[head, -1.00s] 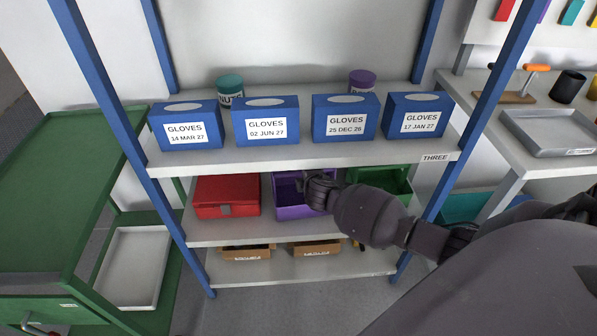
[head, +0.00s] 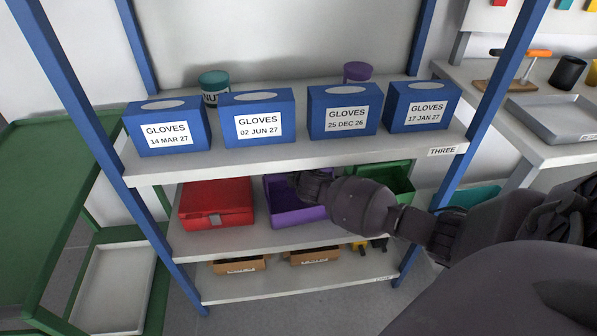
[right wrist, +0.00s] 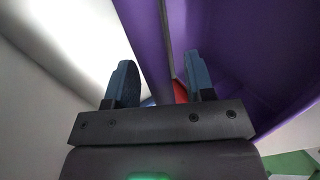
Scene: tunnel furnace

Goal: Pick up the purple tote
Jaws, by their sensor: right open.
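The purple tote (head: 285,216) stands on the shelf level below the glove boxes, between a red case and a green bin. My right arm reaches in from the right and partly covers the tote. My right gripper (head: 303,185) is at the tote's upper part, its fingers hard to make out there. In the right wrist view the gripper (right wrist: 160,80) is open. A purple wall of the tote (right wrist: 143,45) runs between its two blue-grey fingers, with a visible gap to either side. My left gripper is not in view.
The red case (head: 215,203) stands left of the tote and the green bin (head: 398,178) right of it. The upper shelf (head: 290,154) with several blue glove boxes lies just above. Cardboard boxes (head: 240,265) sit on the bottom shelf.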

